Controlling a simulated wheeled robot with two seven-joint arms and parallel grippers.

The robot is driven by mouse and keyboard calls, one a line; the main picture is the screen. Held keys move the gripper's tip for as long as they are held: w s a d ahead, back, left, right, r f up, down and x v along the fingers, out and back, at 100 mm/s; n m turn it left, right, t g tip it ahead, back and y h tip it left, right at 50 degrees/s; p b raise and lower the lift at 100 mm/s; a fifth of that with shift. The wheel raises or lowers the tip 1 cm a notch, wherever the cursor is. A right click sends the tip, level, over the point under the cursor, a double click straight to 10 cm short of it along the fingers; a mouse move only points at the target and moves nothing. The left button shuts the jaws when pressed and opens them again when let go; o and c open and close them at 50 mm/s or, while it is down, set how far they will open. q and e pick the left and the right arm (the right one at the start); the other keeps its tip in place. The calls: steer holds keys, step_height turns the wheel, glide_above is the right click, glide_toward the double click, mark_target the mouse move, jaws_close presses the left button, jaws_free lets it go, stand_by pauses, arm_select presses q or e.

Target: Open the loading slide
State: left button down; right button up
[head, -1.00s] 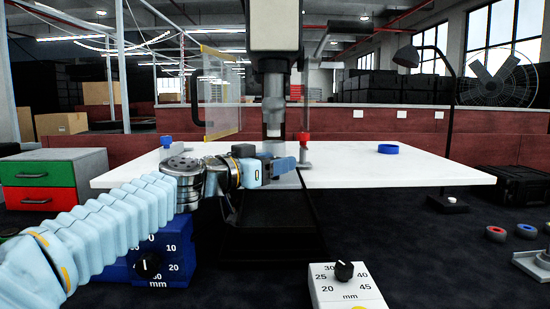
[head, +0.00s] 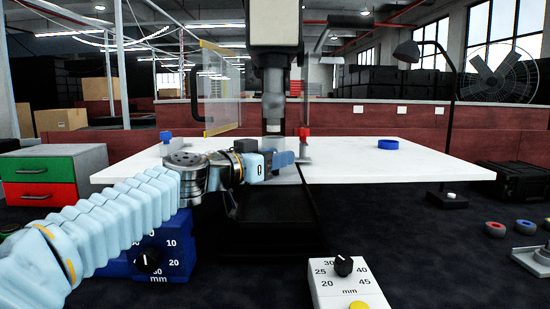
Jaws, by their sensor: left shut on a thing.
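A press stands over the white table (head: 400,170), with its vertical ram (head: 272,95) at the middle. The loading slide appears to be the narrow grey plate (head: 287,176) below the ram, in the gap of the table. My left gripper (head: 284,159) reaches in from the left, just in front of the ram. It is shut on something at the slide. The held part is hidden behind the fingers and I cannot make out its shape. How far the slide is out cannot be told. My right gripper is not in view.
A blue ring (head: 388,144) lies on the table at right. Blue (head: 167,137) and red (head: 304,132) clamps flank the press. A blue dial box (head: 178,246) is under my left forearm. A white dial box (head: 350,285) stands in front. A lamp (head: 450,120) stands at right.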

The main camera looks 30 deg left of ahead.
arm_select(q)
steer(key=s+d+b, duration=0.1)
steer(key=s+d, duration=0.4)
steer(key=s, duration=0.4)
steer(key=s+d+b, duration=0.2)
steer(key=s+d, duration=0.4)
steer(key=s, duration=0.3)
steer(key=shift+s, duration=0.15)
steer(key=shift+d, duration=0.1)
steer(key=c, duration=0.8)
jaws_free()
steer(key=b+v, duration=0.1)
steer(key=v, duration=1.2)
steer(key=shift+s+a, duration=0.2)
steer(key=shift+s, duration=0.15)
